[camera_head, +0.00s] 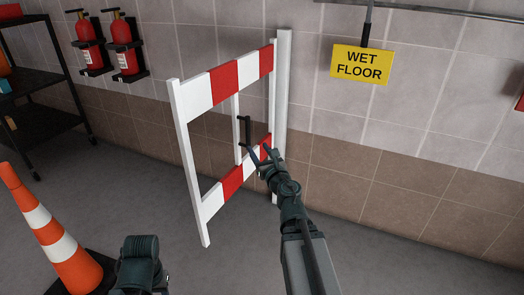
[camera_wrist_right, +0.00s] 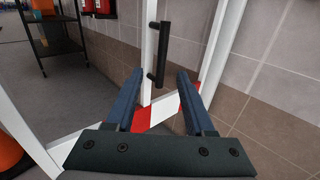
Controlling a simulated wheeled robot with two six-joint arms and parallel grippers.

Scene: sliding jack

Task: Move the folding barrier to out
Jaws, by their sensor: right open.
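The folding barrier (camera_head: 190,148) is a white frame with red and white striped top and bottom rails. It stands angled out from the wall, its far side at a white post (camera_head: 283,100). A black bar handle (camera_head: 244,132) is on its white middle upright; the handle also shows in the right wrist view (camera_wrist_right: 158,55). My right gripper (camera_head: 262,153) is open near the handle's lower end. In the right wrist view, the open fingers (camera_wrist_right: 156,88) point toward the handle, which looks apart from them. My left gripper is not in view, only a dark part of my left arm.
An orange and white cone (camera_head: 55,235) stands at the lower left. A dark shelf rack (camera_head: 40,120) is at the far left, with fire extinguishers (camera_head: 124,45) on the wall. A yellow wet floor sign (camera_head: 362,65) hangs at right. The floor around the barrier's free end is clear.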

